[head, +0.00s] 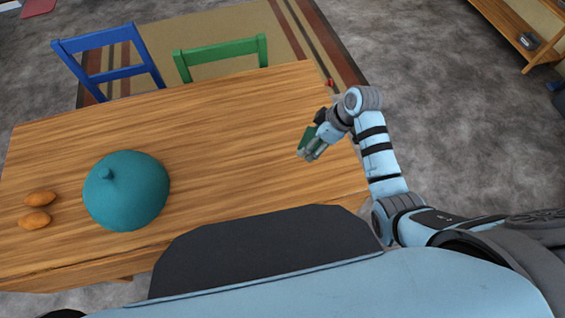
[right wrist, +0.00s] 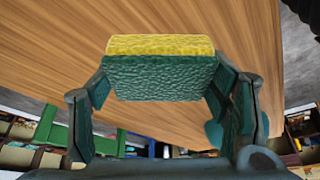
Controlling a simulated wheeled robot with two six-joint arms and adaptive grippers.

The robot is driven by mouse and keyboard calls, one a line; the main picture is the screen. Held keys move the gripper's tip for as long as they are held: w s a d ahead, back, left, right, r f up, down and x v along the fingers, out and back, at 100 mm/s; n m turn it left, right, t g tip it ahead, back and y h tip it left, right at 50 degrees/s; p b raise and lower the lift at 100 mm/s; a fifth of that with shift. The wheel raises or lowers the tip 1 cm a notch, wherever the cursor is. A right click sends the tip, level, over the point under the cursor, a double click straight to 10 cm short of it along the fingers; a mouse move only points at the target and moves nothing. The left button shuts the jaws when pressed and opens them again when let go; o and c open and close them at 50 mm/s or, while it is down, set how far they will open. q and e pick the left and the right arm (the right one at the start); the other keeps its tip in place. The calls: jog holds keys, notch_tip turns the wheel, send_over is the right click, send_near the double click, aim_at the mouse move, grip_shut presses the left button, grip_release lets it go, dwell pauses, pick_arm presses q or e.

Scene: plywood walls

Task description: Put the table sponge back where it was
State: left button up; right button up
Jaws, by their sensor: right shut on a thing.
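The sponge (right wrist: 160,78), dark green with a yellow layer, sits between the fingers of my right gripper (right wrist: 165,95) in the right wrist view. The gripper is shut on it. In the head view my right gripper (head: 313,147) is over the right end of the wooden table (head: 230,130), and a green part of the sponge (head: 306,139) shows beside its fingers. How high it is above the tabletop I cannot tell. My left gripper is not in view.
A teal rounded object with a knob (head: 127,192) and two orange-brown oval items (head: 39,199) are at the table's left. A blue chair (head: 108,62) and a green chair (head: 220,58) stand at the far side. The table's middle is clear.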

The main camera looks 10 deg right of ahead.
aim_at(288, 164)
jog(key=a+r+n+g, duration=0.1)
jog(key=a+r+n, duration=0.3)
jog(key=r, duration=0.6)
jog(key=shift+m+y, duration=0.3)
jog(key=shift+m, duration=0.1)
jog(key=f+b, duration=0.1)
jog(key=f, duration=0.5)
jog(key=a+f+b, duration=0.1)
jog(key=f+b, duration=0.1)
jog(key=f, duration=0.5)
jog(key=f+b, duration=0.1)
jog(key=f, duration=0.6)
jog(key=shift+w+a+b, duration=0.15)
jog(key=shift+w+b, duration=0.05)
jog(key=shift+b, duration=0.15)
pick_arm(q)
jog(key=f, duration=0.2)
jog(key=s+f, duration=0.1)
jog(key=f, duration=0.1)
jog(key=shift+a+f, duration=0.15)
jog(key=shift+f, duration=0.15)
pick_arm(e)
jog(key=shift+r, duration=0.15)
jog(key=o, duration=1)
